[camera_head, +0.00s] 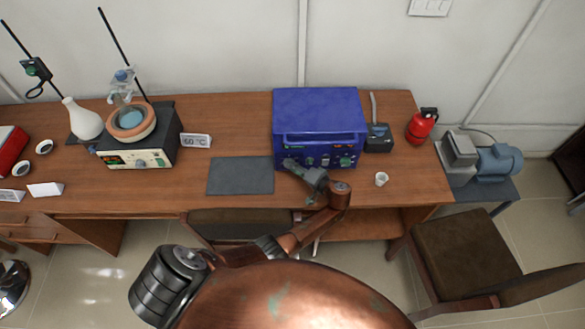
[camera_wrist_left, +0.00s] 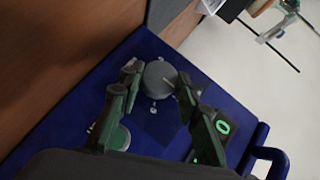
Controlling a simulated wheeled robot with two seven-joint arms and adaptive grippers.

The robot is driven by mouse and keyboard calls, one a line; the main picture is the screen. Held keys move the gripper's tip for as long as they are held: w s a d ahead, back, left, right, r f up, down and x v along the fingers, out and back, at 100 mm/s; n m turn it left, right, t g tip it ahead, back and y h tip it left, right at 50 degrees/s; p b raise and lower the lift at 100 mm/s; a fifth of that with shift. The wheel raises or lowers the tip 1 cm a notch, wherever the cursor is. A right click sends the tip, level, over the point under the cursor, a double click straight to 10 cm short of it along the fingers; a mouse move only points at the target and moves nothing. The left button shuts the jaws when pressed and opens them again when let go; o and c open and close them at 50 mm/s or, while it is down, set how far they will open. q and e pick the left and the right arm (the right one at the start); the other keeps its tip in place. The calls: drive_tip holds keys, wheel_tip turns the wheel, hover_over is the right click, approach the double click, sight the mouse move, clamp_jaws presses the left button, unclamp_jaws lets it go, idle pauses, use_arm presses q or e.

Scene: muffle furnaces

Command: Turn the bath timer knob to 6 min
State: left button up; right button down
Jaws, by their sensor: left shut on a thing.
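The blue bath (camera_head: 318,108) stands on the wooden table with its knobs and small displays on the front panel. My left gripper (camera_head: 290,164) reaches the left part of that panel. In the left wrist view the two fingers of my left gripper (camera_wrist_left: 158,78) are shut on a round grey knob (camera_wrist_left: 158,72), one finger on each side. A pale pointer line shows on the knob; its dial markings are too small to read. My right gripper is not in view.
A dark mat (camera_head: 240,176) lies left of the bath. A white cup (camera_head: 381,179) stands near the front edge at right. A small dark device (camera_head: 378,137) and a red canister (camera_head: 422,125) stand right of the bath. A heating bath (camera_head: 138,156) is farther left.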

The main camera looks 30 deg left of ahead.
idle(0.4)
use_arm(q)
drive_tip(key=o, duration=1.2)
drive_tip(key=shift+a, duration=0.1)
drive_tip(key=shift+c, duration=0.2)
drive_tip(key=v, duration=1.2)
